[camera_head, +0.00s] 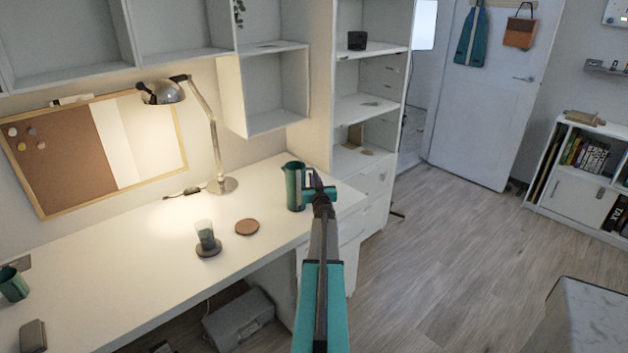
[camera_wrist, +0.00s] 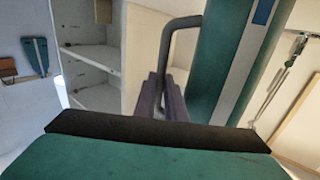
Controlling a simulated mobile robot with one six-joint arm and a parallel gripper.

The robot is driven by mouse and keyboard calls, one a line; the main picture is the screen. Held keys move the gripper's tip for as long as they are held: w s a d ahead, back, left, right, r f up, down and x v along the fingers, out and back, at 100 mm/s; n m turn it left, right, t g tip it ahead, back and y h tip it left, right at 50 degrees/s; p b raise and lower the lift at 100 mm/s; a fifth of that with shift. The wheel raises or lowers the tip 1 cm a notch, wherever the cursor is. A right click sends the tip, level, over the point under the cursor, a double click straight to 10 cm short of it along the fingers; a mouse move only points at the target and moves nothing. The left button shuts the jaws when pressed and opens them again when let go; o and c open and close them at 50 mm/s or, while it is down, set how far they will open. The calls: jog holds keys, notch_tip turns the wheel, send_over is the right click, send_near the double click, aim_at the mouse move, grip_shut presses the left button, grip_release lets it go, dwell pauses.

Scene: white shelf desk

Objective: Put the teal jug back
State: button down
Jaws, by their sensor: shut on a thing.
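The teal jug (camera_head: 293,188) is upright at the right end of the white desk (camera_head: 150,270). I cannot tell whether its base touches the desk top. My gripper (camera_head: 313,190) is at the jug's right side, shut on its handle. In the wrist view the jug's teal body with a pale stripe (camera_wrist: 236,62) fills the upper right. Its dark handle (camera_wrist: 168,50) runs down between my gripper's purple-grey fingers (camera_wrist: 165,98). The jug's base is hidden in the wrist view.
A brown round coaster (camera_head: 247,227) lies bare left of the jug. A glass (camera_head: 205,233) stands on a dark coaster (camera_head: 208,251). The lamp (camera_head: 222,184) stands behind. A teal cup (camera_head: 13,284) is far left. A tall white shelf unit (camera_head: 372,110) rises behind the desk's right end.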

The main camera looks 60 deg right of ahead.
dwell(0.3)
jog(key=c, duration=2.3)
grip_release()
jog(key=shift+f, duration=0.15)
jog(key=o, duration=0.5)
jog(key=shift+s+a+r, duration=0.1)
jog(key=shift+r, duration=0.1)
jog(key=shift+b+v, duration=0.7)
jog(key=shift+v, duration=5.15)
